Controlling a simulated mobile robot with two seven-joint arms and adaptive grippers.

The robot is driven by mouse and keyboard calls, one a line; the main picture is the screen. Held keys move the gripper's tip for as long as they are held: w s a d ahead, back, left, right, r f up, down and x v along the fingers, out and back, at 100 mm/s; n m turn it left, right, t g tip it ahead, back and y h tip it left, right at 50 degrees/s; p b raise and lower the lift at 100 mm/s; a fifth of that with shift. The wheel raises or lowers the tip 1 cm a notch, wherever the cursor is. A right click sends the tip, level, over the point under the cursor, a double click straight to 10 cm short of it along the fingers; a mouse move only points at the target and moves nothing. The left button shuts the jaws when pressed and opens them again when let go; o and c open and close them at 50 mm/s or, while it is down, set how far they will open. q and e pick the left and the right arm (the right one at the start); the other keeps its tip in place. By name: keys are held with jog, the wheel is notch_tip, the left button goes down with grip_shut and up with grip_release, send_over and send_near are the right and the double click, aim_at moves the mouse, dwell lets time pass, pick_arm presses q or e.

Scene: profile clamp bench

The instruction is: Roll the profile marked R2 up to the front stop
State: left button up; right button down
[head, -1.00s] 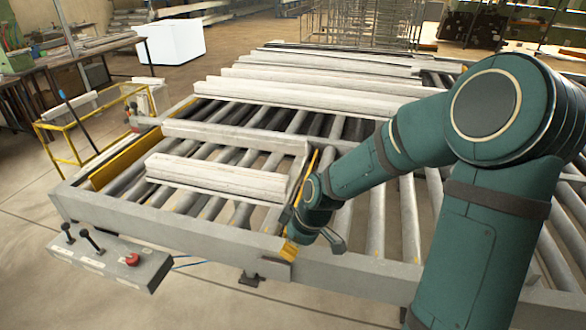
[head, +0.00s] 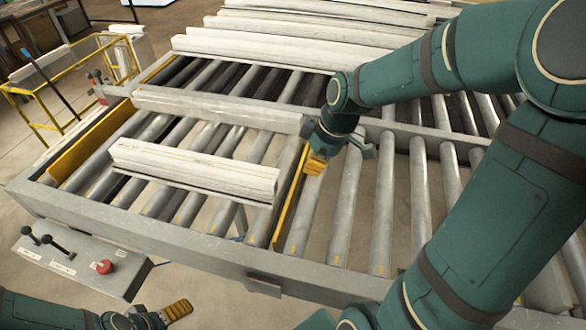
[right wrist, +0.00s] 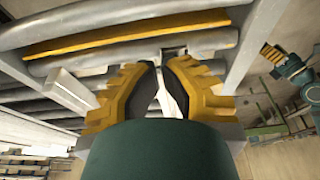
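A pale profile (head: 195,172) lies across the rollers at the front left of the table, with a longer grey profile (head: 218,108) behind it. No R2 mark is legible, so I cannot tell which is R2. My right gripper (head: 317,163) hangs over the rollers just right of the grey profile's end, beside a yellow rail (head: 289,205). In the right wrist view my right gripper (right wrist: 160,66) has its fingertips nearly together, holding nothing visible. My left gripper (head: 177,309) is low at the left, off the table; its opening is unclear. I cannot identify the front stop for certain.
The grey table frame (head: 190,243) runs along the front. A control box (head: 80,265) with levers and a red button sits at the front left. More profiles (head: 270,50) lie at the back. Bare rollers (head: 385,215) lie right of the yellow rail.

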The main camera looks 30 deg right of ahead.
jog(key=x, duration=1)
jog(key=shift+s+a+b, duration=0.1)
jog(key=shift+b, duration=0.25)
jog(key=shift+w+a+r, duration=0.1)
jog(key=shift+w+a, duration=0.5)
jog(key=shift+w, duration=0.15)
jog(key=shift+w+a+r, duration=0.1)
jog(key=shift+w+a, duration=0.5)
jog(key=shift+w, duration=0.2)
